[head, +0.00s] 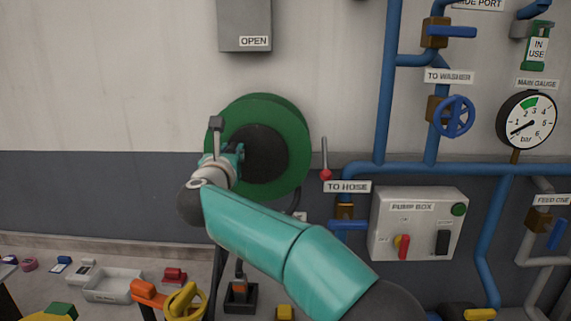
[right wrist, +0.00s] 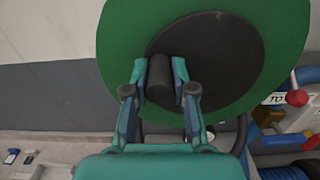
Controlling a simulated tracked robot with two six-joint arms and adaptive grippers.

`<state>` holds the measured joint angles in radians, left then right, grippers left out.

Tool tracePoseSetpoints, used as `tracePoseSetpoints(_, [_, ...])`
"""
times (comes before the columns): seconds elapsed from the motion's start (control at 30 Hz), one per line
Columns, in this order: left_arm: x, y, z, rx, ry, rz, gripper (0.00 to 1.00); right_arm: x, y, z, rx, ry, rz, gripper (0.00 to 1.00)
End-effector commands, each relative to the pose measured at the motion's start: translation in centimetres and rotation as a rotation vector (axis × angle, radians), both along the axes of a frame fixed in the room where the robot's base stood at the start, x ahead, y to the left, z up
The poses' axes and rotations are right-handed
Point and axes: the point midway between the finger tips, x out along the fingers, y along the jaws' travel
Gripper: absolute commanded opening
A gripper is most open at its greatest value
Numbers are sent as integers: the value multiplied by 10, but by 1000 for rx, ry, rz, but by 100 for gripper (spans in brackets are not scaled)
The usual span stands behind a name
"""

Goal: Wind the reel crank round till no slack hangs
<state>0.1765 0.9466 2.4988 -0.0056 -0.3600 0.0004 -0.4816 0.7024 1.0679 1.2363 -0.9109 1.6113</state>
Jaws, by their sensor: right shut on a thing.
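The green reel (head: 290,125) is mounted on the wall, with a dark round hub (head: 268,155) at its middle. It fills much of the right wrist view (right wrist: 120,55). My right gripper (head: 238,156) is in front of the reel's left half. In the right wrist view its two fingers (right wrist: 160,85) are shut on the dark cylindrical crank handle (right wrist: 159,80), one on each side. In the head view my arm hides the handle and the reel's lower left. A dark hose (right wrist: 242,132) shows below the reel; how much slack hangs cannot be told. My left gripper is not in view.
A red-knobbed lever (head: 325,172) stands just right of the reel. Blue pipes, a pump box (head: 415,245) and a gauge (head: 527,118) are farther right. A grey box marked OPEN (head: 244,20) is above. A tray (head: 113,285) and small objects lie low left.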

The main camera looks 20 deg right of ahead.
Motion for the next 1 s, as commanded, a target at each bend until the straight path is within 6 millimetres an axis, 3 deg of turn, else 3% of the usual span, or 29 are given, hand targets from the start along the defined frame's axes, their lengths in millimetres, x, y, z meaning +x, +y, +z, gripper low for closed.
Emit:
tracePoseSetpoints(0.47, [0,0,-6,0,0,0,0,2,5,-12,1,8,4,0])
tracePoseSetpoints(0.7, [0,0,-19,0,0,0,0,2,6,-25,2,9,4,0])
tracePoseSetpoints(1.0, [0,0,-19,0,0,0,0,3,6,-24,1,8,3,0])
